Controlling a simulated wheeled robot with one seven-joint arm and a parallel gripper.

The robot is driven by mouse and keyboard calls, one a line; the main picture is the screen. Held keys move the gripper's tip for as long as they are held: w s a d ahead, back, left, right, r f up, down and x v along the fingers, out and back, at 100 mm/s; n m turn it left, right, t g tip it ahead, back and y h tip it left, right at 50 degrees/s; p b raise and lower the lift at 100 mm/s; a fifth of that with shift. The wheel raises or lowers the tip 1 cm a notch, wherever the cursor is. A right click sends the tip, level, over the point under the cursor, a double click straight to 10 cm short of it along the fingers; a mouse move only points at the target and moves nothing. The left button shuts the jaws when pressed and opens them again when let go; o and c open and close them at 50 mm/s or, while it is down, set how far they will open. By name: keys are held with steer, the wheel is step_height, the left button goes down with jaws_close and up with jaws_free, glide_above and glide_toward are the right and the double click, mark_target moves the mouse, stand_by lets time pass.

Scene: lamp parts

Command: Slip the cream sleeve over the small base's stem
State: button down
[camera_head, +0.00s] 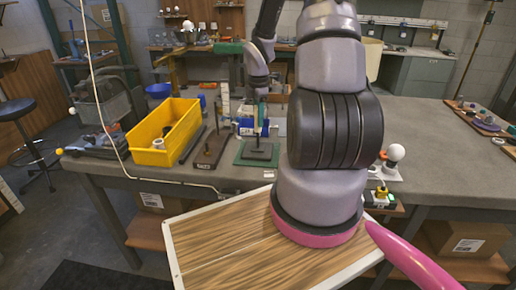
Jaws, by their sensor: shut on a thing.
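My gripper (262,106) hangs at the far end of my arm, over the middle of the workbench, pointing down. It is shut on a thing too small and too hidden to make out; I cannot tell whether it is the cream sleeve. Just below it stands a green square base (258,153) with a thin dark upright stem. A dark brown base (211,150) with its own upright stands to its left. I cannot tell which is the small base, or whether the held thing touches a stem. A pale upright piece (225,96) stands behind, left of my gripper.
A yellow bin (165,133) with small parts stands on the workbench (440,140) at left. Blue parts (247,127) stand close to my gripper. The bench's right half is largely clear.

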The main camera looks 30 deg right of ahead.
steer(key=shift+f, duration=1.15)
steer(key=shift+f, duration=1.45)
steer(key=shift+f, duration=1)
stand_by(0.8)
steer(key=c, duration=0.6)
jaws_free()
steer(key=shift+o, duration=0.2)
